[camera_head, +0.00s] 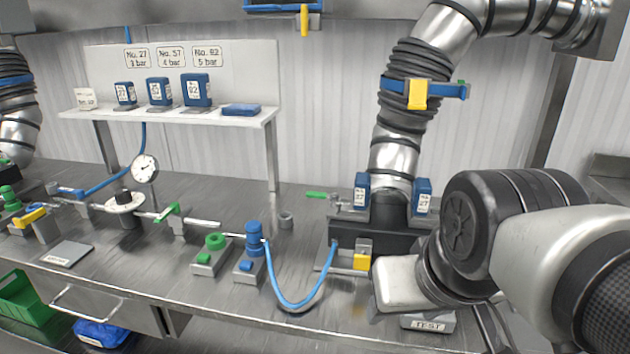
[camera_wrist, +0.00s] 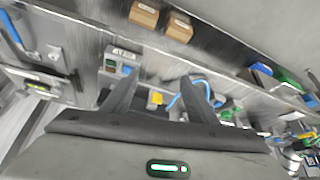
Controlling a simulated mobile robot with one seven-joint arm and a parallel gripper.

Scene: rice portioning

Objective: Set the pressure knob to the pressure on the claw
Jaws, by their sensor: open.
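The pressure knob (camera_head: 123,198) is a black knob on a round white dial plate, on the pipe line at the left of the bench in the head view. A round white gauge (camera_head: 145,168) stands just behind it; its reading is too small to tell. Two blue claw jaws (camera_head: 361,191) (camera_head: 422,196), with white labels that appear to read 27, are fitted on the black block below the corrugated duct. My gripper (camera_wrist: 160,77) is open and empty in the wrist view, apart from the knob. In the head view my arm covers the right side.
A shelf (camera_head: 240,116) bears blue jaws marked 27, 37 and 82; signs (camera_head: 171,56) above read No. 27 3 bar, No. 37 4 bar, No. 82 5 bar. A blue-topped valve (camera_head: 254,237), green valve (camera_head: 215,241) and looping blue hose (camera_head: 296,303) occupy the middle bench.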

